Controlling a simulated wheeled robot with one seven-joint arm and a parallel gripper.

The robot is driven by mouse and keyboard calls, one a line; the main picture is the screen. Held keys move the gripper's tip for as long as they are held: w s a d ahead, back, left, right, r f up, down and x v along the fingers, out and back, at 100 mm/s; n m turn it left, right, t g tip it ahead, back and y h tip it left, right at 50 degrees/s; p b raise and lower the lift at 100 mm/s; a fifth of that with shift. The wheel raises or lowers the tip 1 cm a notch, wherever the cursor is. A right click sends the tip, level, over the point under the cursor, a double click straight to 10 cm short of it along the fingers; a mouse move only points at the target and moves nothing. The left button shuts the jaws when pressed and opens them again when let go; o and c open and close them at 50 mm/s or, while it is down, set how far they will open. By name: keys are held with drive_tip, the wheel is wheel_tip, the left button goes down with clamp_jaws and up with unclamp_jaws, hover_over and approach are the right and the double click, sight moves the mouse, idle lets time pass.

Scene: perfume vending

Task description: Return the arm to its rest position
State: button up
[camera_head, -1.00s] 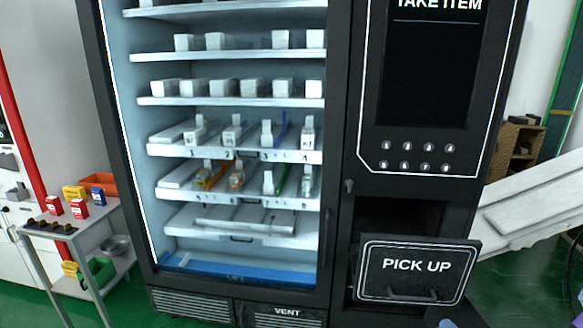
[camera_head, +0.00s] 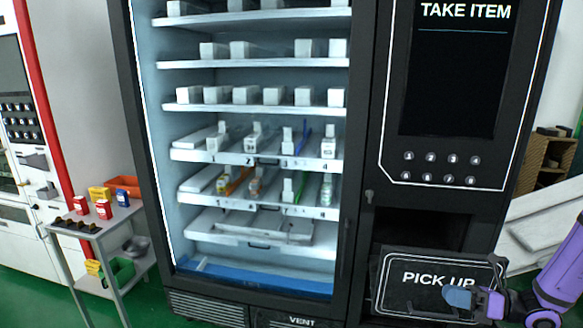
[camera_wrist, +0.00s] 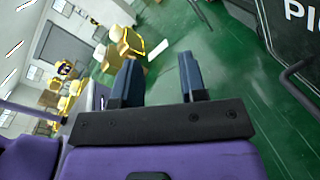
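My gripper (camera_head: 475,298) is at the lower right of the head view, in front of the pick-up door (camera_head: 408,300) of the vending machine. In the wrist view my gripper (camera_wrist: 160,75) has its two dark blue fingers apart, with nothing between them and the green floor behind. My purple arm comes in from the right edge of the head view. The pick-up door stands tilted out below a dark opening (camera_head: 425,228). Whether the gripper touches the door cannot be told. A corner of the door and its handle (camera_wrist: 292,70) shows at the right of the wrist view.
The vending machine's shelves (camera_head: 255,157) hold white boxes and small bottles. A side table (camera_head: 108,222) with red, yellow and orange items stands at the left. White panels (camera_head: 545,225) lean at the right. Open green floor (camera_wrist: 225,35) and yellow furniture (camera_wrist: 115,45) show in the wrist view.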

drive_tip(key=s+a+r+n+g+h, duration=0.3)
drive_tip(key=a+r+n+g+h, duration=0.15)
drive_tip(key=r+n, duration=0.35)
drive_tip(key=s+a+r+n+g+h, duration=0.3)
drive_tip(key=a+r+n+g, duration=0.2)
drive_tip(key=r+n, duration=0.3)
drive_tip(key=s+a+r+n+t+h, duration=0.2)
drive_tip(key=s+r+n+t+h, duration=0.5)
drive_tip(key=s+r+n, duration=0.5)
wheel_tip(320, 180, up, 4)
drive_tip(key=shift+s+r+n+h, duration=0.1)
drive_tip(key=shift+s+n+h, duration=0.25)
drive_tip(key=shift+n+h, duration=0.4)
